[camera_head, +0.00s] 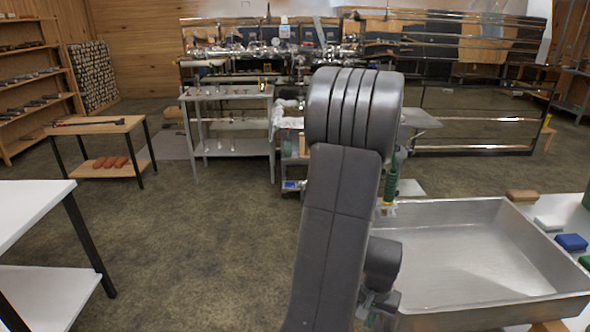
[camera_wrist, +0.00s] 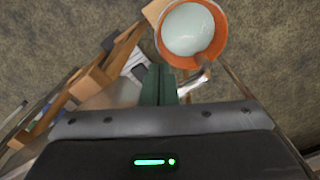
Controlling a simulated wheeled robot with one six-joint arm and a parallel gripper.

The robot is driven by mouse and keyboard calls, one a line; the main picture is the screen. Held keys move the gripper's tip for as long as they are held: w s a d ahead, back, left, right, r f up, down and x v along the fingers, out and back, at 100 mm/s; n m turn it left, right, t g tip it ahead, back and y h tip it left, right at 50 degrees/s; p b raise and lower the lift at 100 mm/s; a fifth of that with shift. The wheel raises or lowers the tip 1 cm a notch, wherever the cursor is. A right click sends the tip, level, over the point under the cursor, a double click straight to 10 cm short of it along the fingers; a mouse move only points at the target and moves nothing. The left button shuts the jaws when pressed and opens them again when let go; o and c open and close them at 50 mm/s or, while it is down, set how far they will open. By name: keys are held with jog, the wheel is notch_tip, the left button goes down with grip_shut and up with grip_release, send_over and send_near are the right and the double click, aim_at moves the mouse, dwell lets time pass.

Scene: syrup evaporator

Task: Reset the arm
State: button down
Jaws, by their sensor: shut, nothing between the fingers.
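My arm stands folded in the middle of the head view, its thick grey link rising to a rounded joint. My gripper (camera_wrist: 159,68) shows in the wrist view as two dark green fingers side by side, shut with nothing between them. I cannot make out its fingers for certain in the head view. Below the fingertips in the wrist view is an orange bucket (camera_wrist: 159,42) with a pale inside, just up and right of them. The fingers look apart from it.
A large steel pan (camera_head: 470,255) is close on the right, with small blocks beside it. A white table (camera_head: 30,215) stands at left, a wooden table (camera_head: 95,127) behind it. A steel bench (camera_head: 235,95) is at the back. The floor at centre left is clear.

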notch_tip(320, 180, down, 5)
jog(key=d+b, duration=0.1)
jog(key=b, duration=0.2)
jog(key=w+a+p, duration=0.1)
jog(key=w+a, duration=0.5)
jog(key=shift+w+a, duration=0.2)
jog(key=shift+r, duration=0.1)
